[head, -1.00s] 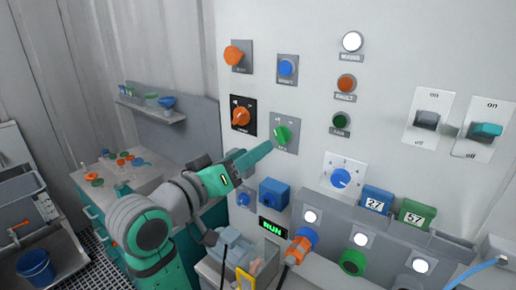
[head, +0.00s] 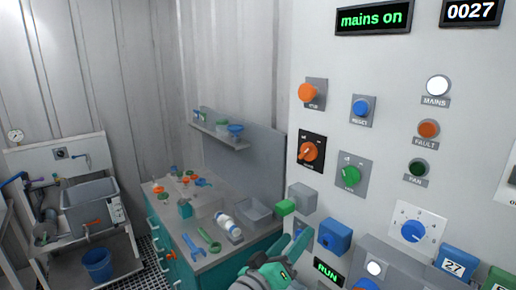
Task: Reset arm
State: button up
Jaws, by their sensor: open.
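My gripper (head: 300,240) is at the bottom middle of the head view, low beside the left edge of the white control panel (head: 465,175). Its teal finger points up. It looks empty, and its far side is partly hidden. It is apart from the green knob (head: 350,176) above it. Most of my arm is below the picture.
A grey box with a green block (head: 286,207) is just above my gripper. A blue box (head: 335,236) and a RUN display (head: 327,272) are to its right. A cluttered workbench (head: 205,262) is to the left, with a sink unit (head: 88,200) beyond.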

jog(key=s+a+f+n+y, duration=0.1)
jog(key=s+a+f+y, duration=0.2)
jog(key=f, duration=0.6)
jog(key=s+a+f+n+t+y, duration=0.1)
jog(key=s+a+f+n+y, duration=0.1)
jog(key=s+f, duration=0.45)
jog(key=s+a+f+n+y, duration=0.1)
jog(key=s+a+f+y, duration=0.15)
jog(key=f, duration=0.85)
jog(key=s+f+m+y, duration=0.1)
jog(key=s+f+m, duration=0.1)
jog(key=s, duration=1.3)
jog(key=s+a+f+m+y, duration=0.1)
jog(key=s+f+m+y, duration=0.1)
jog(key=s, duration=1.3)
jog(key=shift+a+f+m, duration=0.15)
jog(key=shift+a+m, duration=0.15)
